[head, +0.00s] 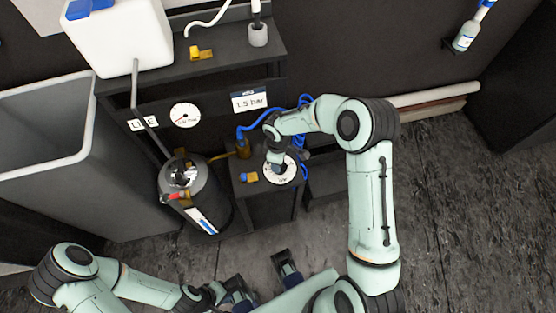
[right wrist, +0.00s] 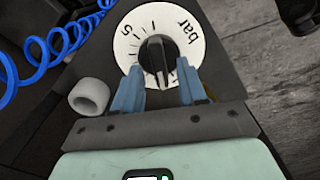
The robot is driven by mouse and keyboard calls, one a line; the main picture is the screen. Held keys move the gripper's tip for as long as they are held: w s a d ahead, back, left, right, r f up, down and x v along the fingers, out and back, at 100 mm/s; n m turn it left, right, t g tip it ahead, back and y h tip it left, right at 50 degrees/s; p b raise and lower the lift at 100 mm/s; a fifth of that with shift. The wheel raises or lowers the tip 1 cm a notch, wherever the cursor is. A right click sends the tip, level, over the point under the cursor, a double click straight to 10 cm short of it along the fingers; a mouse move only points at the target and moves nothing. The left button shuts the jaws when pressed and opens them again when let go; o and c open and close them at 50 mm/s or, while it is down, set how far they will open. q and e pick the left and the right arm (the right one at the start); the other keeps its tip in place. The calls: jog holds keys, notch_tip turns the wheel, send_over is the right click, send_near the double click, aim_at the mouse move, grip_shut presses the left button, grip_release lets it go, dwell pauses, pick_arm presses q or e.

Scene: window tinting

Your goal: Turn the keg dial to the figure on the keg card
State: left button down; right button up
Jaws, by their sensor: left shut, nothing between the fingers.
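The keg card (head: 249,101) is on the front of the bench and reads 1.5 bar. The keg dial (head: 284,174) is a white disc on a dark box; in the right wrist view the dial (right wrist: 128,42) shows tick marks, "bar" and a black knob (right wrist: 154,56). My right gripper (head: 277,158) is above the dial. In the right wrist view its blue fingers (right wrist: 160,78) are apart, one on each side of the knob, with visible gaps. The figure at the pointer cannot be read. My left gripper (head: 238,290) is shut and empty, low in the head view.
A dark keg (head: 208,190) with red and brass fittings stands left of the dial box. A gauge (head: 185,117) is above it. A grey bin (head: 40,130) is at the left. Blue coiled hose (head: 303,103) runs behind my right gripper; it also shows in the wrist view (right wrist: 40,68).

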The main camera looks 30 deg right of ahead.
pick_arm(q)
jog(key=shift+w+r+p, duration=0.15)
jog(key=shift+r+p, duration=0.5)
jog(key=shift+r, duration=0.05)
pick_arm(e)
notch_tip(320, 180, up, 13)
jog(key=shift+r, duration=0.2)
jog(key=s+a+f+m+y+p, duration=0.2)
jog(key=s+a+f, duration=0.3)
jog(key=f, duration=0.5)
pick_arm(q)
notch_tip(320, 180, up, 6)
jog(key=w+p, duration=0.2)
jog(key=p, duration=0.1)
jog(key=shift+w, duration=0.2)
pick_arm(e)
jog(key=s+a+f+m, duration=0.1)
jog(key=s+f+m, duration=0.2)
jog(key=s, duration=0.4)
jog(key=s+a+f+m+y, duration=0.1)
jog(key=s+a+f+m, duration=0.1)
jog(key=s+f+m, duration=0.2)
jog(key=s+a+f+m+g, duration=0.1)
jog(key=s+f+m, duration=0.3)
jog(key=s, duration=0.6)
jog(key=shift+s+a+y, duration=0.15)
jog(key=shift+a+y, duration=0.15)
jog(key=shift+a, duration=0.1)
pick_arm(q)
jog(key=shift+f, duration=0.1)
